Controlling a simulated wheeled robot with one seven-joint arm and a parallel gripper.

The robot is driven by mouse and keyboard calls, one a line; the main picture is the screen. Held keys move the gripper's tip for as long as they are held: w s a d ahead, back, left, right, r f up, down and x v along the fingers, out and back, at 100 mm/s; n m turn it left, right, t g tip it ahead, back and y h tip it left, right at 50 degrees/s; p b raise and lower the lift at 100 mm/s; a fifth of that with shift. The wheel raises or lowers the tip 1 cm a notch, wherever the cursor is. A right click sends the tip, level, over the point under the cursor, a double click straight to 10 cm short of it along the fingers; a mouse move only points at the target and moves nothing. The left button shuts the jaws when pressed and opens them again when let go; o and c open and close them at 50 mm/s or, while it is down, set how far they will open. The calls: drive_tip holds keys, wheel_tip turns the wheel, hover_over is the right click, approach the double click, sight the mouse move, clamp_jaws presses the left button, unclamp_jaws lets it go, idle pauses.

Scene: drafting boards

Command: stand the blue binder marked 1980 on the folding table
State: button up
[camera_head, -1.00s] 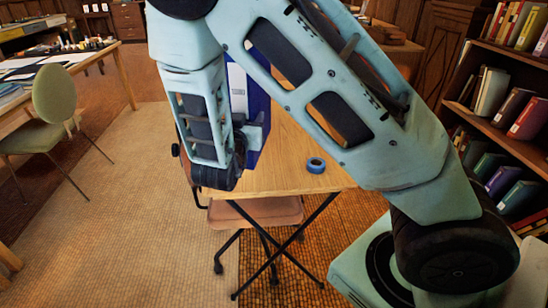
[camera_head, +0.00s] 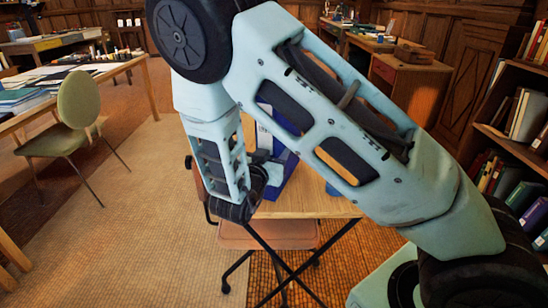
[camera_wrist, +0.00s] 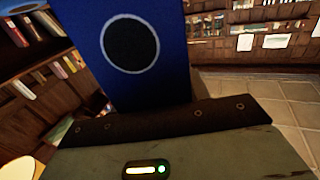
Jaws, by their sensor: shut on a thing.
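The blue binder (camera_head: 287,172) is upright or nearly so over the folding table (camera_head: 310,207), mostly hidden behind my arm in the head view. I cannot tell whether its lower edge touches the wooden top. My gripper (camera_head: 264,168) is shut on the binder, its fingers largely hidden by my wrist. In the wrist view the blue cover with a dark round patch ringed in white (camera_wrist: 131,44) rises just beyond my gripper (camera_wrist: 152,118). No 1980 mark can be read.
A blue tape roll (camera_head: 332,190) lies on the tabletop, right of the binder and partly covered by my arm. An orange-brown chair (camera_head: 268,235) is tucked at the table's front. A bookshelf (camera_head: 505,145) stands to the right, a green chair (camera_head: 75,110) to the left.

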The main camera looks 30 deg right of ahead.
drive_tip(key=shift+f, duration=0.6)
drive_tip(key=o, duration=1.4)
